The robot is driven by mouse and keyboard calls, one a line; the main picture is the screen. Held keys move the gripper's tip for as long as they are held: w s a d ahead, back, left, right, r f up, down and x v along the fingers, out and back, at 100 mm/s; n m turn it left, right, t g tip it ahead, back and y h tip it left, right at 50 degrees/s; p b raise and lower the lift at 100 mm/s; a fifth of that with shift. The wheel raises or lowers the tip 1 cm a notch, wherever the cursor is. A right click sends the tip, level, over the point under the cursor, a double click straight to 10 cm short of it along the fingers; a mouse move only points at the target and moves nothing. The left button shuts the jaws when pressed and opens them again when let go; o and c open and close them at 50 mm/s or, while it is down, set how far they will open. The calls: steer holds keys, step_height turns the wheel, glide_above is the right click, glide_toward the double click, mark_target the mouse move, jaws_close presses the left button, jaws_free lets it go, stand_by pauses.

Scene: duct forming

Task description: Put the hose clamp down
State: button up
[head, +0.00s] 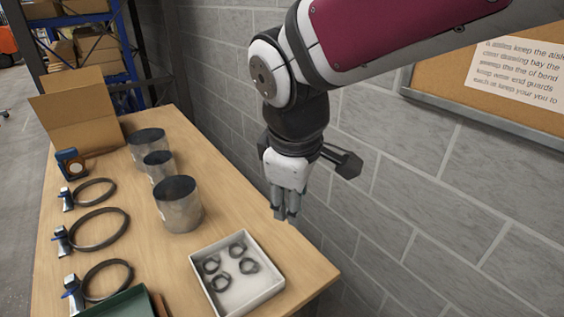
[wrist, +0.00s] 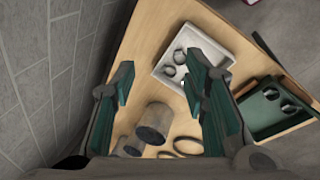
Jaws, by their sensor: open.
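Three large hose clamps lie on the left of the table in the head view: a far one (head: 66,197), a middle one (head: 61,239) and a near one (head: 73,287). Each is a dark band ring with a blue-and-metal screw end. Several small dark ring clamps (head: 249,266) lie in a white tray (head: 272,289). My gripper (head: 285,213) is above the table's right edge by the wall, pointing down. In the wrist view its fingers (wrist: 160,72) are wide apart with nothing between them. Parts of ring clamps (wrist: 187,146) show on the table there.
Three metal duct cylinders (head: 181,212) stand in mid-table. An open cardboard box (head: 80,108) and a small blue device (head: 70,163) are behind. A green tray (head: 125,303) is at the near edge; the wrist view shows rings in it. A block wall (head: 400,220) bounds the right.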

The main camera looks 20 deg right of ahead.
steer(key=s+d+r+m+t+y, duration=0.1)
steer(key=s+d+r+m+t, duration=0.1)
steer(key=s+m, duration=0.7)
step_height(320, 180, up, 2)
steer(key=shift+d+y, duration=0.3)
steer(key=shift+d, duration=0.45)
steer(key=shift+a, duration=0.1)
